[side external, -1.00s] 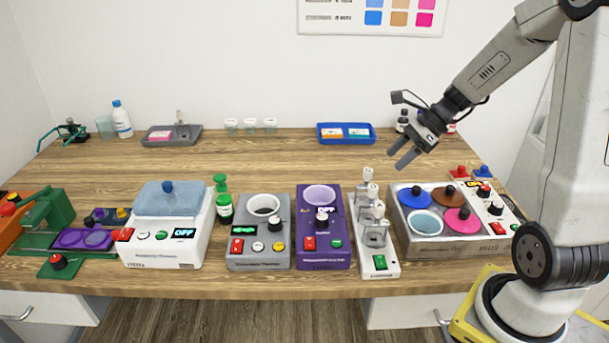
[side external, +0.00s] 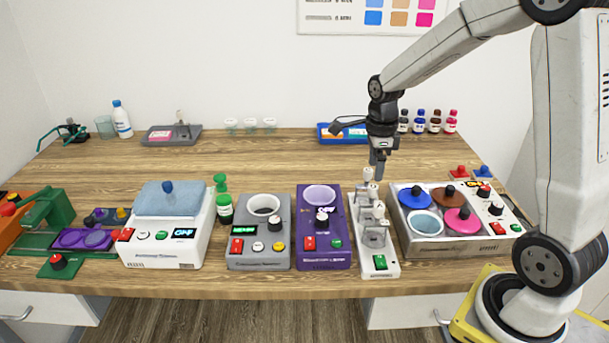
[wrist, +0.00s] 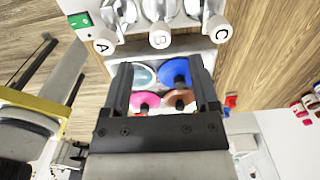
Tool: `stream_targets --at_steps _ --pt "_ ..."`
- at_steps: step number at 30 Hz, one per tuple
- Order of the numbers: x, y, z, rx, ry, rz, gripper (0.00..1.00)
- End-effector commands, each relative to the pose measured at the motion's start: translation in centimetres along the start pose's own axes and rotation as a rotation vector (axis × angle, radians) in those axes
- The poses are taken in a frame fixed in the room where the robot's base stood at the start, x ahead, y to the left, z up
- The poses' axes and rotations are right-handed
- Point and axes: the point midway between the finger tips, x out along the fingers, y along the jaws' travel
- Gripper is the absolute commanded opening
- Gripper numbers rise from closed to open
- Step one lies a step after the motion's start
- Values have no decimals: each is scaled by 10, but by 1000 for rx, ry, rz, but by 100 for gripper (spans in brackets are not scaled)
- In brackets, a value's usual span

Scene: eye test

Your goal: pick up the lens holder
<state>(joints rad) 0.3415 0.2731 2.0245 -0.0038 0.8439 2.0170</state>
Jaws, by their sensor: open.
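A white stand (side external: 388,270) at the front of the bench carries several clear holders with white knobs, which look like the lens holders. The wrist view shows the knobs marked A (wrist: 104,46), B (wrist: 160,39) and C (wrist: 219,28) in a row. The knob closest to my gripper in the side view is the rear one (side external: 367,174). My gripper (side external: 378,166) points down just above this rear knob in the picture; the exact gap cannot be told. In the wrist view my gripper (wrist: 162,66) is open, with nothing between its fingers. The knobs lie beyond the fingertips.
A grey box with coloured lids (side external: 452,246) stands right of the stand. A purple device (side external: 325,258) and a grey device (side external: 258,262) stand to its left. A blue tray (side external: 357,141) and several small bottles (side external: 435,122) are at the back. The bench's middle is clear.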

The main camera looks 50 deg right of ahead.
Motion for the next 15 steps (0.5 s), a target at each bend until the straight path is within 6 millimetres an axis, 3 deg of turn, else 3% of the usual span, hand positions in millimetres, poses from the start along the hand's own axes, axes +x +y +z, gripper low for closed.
stream_targets --at_steps 3,15 --pt "14 0 0 0 -1 1 77" --pt "29 0 0 1 -1 3 77"
